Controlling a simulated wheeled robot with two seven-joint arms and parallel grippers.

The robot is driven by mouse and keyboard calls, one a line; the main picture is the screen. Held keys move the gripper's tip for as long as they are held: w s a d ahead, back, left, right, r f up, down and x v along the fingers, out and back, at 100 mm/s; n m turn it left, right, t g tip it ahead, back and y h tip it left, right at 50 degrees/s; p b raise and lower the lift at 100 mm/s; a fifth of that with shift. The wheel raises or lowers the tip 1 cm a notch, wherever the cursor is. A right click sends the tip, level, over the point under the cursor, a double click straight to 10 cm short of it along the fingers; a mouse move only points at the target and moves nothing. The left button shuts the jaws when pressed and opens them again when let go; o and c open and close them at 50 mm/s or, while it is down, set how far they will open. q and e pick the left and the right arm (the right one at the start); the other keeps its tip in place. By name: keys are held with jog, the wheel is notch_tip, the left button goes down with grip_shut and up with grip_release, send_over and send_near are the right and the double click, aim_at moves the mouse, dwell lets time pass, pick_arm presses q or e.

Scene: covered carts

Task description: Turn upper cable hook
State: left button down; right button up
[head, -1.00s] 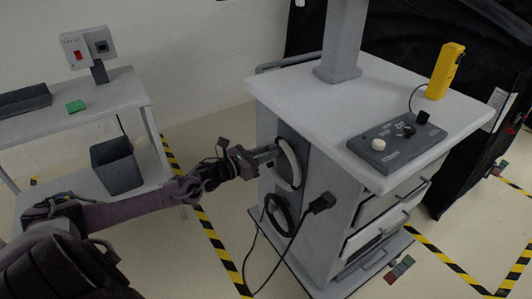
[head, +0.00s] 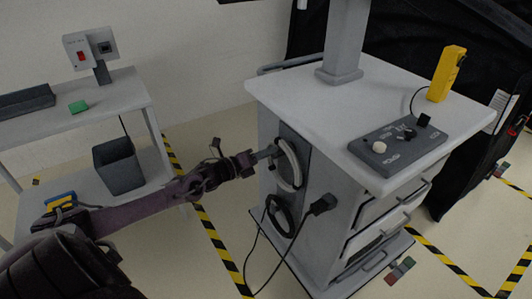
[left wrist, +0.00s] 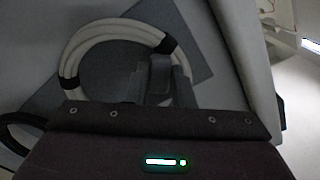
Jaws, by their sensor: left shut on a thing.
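The upper cable hook (left wrist: 160,74) shows in the left wrist view as a dark grey block between my fingers, in front of a coil of pale cable (left wrist: 75,62) with black bands. In the head view this pale coil (head: 294,174) hangs on the left side panel of the grey cart. My left gripper (head: 273,152) reaches that panel at the upper part of the coil, and it is shut on the hook. In the head view the hook is mostly hidden by the fingers. My right gripper is not in view.
The cart (head: 290,87) carries a control box (head: 400,152) and a yellow handset (head: 446,74) on top. Below the pale coil hang a black cable coil (head: 280,216) and a black plug (head: 322,204). A shelf table (head: 125,90) with a dark bin (head: 120,168) stands left.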

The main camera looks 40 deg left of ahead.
pick_arm(q)
jog(key=shift+s+d+f+n+p, duration=0.15)
jog(key=shift+f+n+p, duration=0.6)
jog(key=shift+n, duration=3.5)
jog(key=shift+d+f+n+p, duration=0.15)
jog(key=shift+n+p, duration=1.15)
jog(key=shift+n, duration=3)
jog(key=shift+s+d+f+n+p, duration=0.1)
jog(key=shift+d+f+n+p, duration=0.6)
jog(key=shift+n, duration=3.55)
pick_arm(e)
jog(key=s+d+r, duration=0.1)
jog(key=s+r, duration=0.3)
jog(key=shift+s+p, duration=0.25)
jog(key=shift+p, duration=0.05)
pick_arm(q)
jog(key=shift+a+r, duration=0.25)
jog(key=shift+a, duration=0.15)
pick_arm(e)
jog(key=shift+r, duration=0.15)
